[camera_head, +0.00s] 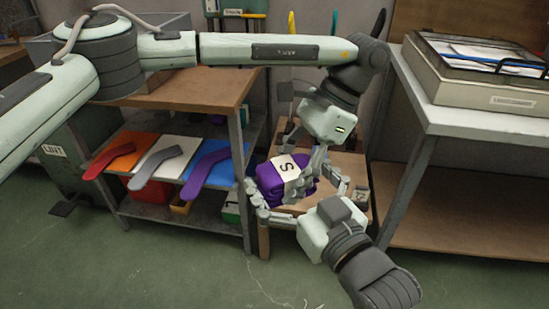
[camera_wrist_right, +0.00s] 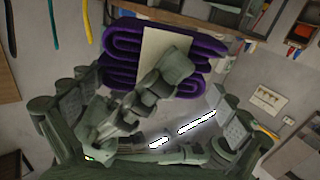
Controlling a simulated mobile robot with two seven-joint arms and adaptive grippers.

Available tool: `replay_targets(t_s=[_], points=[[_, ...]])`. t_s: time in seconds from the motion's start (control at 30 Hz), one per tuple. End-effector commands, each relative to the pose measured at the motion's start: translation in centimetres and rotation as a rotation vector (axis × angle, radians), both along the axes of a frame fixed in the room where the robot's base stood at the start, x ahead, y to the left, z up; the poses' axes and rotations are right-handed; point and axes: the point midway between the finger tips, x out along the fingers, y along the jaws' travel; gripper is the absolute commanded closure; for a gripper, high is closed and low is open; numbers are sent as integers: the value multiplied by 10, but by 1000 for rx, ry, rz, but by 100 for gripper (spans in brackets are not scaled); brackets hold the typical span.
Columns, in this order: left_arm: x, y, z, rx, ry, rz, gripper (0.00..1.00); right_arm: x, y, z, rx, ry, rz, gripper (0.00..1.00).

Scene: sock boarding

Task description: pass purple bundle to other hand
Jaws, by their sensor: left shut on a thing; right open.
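The purple bundle (camera_head: 270,182) is a folded stack with a pale band marked "S". In the head view it hangs below my left gripper (camera_head: 308,178), which is shut on it. My right gripper (camera_head: 298,200) comes up from the lower right with its fingers open. Its fingers reach beside and under the bundle, very close to it; I cannot tell whether they touch. In the right wrist view the bundle (camera_wrist_right: 122,52) lies just beyond the spread fingers of my right gripper (camera_wrist_right: 150,110). Grey-green fingers cover part of the band there.
A small wooden surface (camera_head: 352,165) is behind the grippers. A grey table (camera_head: 480,122) at right holds a paper tray (camera_head: 470,88). The floor in front is clear.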

Motion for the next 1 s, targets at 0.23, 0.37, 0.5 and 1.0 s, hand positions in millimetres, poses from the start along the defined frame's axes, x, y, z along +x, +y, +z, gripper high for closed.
replay_targets(t_s=[0.23, 0.37, 0.5, 1.0], points=[[0, -1, 0, -1, 0, -2, 78, 31, 21, 0, 1, 2, 1, 0], [-1, -1, 0, -2, 0, -3, 78, 38, 26, 0, 1, 3, 2, 0], [-1, -2, 0, -4, 1, -3, 78, 40, 28, -1, 1, 3, 3, 0], [-1, -3, 0, -8, 0, -6, 78, 38, 30, -1, 3, 4, 7, 38]])
